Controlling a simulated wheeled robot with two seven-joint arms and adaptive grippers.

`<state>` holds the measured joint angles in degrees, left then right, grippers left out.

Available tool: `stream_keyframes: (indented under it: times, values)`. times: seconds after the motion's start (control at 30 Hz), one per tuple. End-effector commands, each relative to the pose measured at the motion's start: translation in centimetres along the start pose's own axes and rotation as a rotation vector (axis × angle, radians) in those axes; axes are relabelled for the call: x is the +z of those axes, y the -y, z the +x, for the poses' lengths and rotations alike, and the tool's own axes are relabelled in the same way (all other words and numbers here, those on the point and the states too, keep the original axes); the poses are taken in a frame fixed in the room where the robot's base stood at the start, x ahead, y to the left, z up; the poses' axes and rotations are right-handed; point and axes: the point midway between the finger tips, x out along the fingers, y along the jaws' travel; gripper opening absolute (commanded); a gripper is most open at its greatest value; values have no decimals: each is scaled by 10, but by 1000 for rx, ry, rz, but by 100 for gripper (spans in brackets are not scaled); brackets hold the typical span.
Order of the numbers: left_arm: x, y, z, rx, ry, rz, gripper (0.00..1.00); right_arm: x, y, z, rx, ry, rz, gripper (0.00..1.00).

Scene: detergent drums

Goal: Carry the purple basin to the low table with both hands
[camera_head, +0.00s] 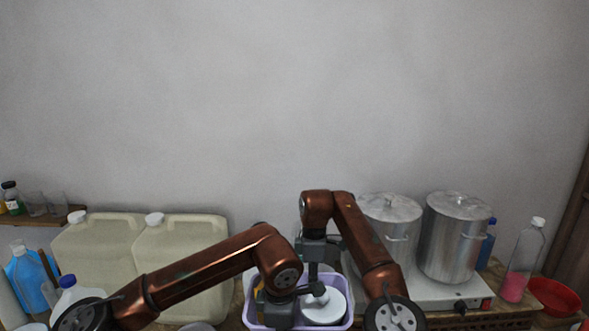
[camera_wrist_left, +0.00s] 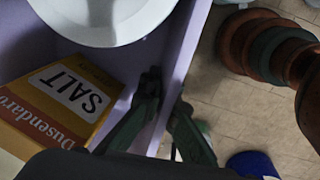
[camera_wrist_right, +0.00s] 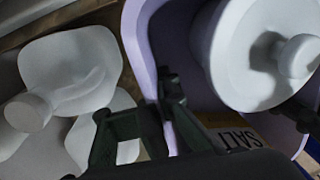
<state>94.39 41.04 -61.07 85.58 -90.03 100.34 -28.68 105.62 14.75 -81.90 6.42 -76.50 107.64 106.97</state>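The purple basin (camera_head: 345,278) stands at the bottom middle of the head view. It holds a white round lidded thing (camera_head: 324,306) and a yellow and orange salt box (camera_wrist_left: 62,105). My left gripper (camera_head: 296,306) straddles the basin's near-left wall (camera_wrist_left: 190,42), one finger on each side and close to it. It appears shut on the rim. My right gripper (camera_wrist_right: 134,95) is at the far rim (camera_wrist_right: 138,45), one finger inside and one outside, with a visible gap between the fingers. The low table cannot be made out.
Large beige jugs (camera_head: 185,250) stand left of the basin. Two metal pots (camera_head: 452,235) stand right on a white hotplate (camera_head: 440,293). Beyond them are a pink-filled bottle (camera_head: 522,262) and a red bowl (camera_head: 555,296). Tiled floor (camera_wrist_left: 245,105) shows beside the basin.

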Motion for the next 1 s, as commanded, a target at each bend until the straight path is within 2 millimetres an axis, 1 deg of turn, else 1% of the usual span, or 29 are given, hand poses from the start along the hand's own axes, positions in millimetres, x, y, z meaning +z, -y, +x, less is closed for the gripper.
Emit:
stream_keyframes:
  times: [0.37, 1.0]
  values:
    - [1, 2, -3, -3, 3, 5, 0, -1, 0, -2, 5, -1, -2, 0]
    - [2, 18, -10, -5, 3, 7, 0, 1, 14, -5, 5, -3, 3, 0]
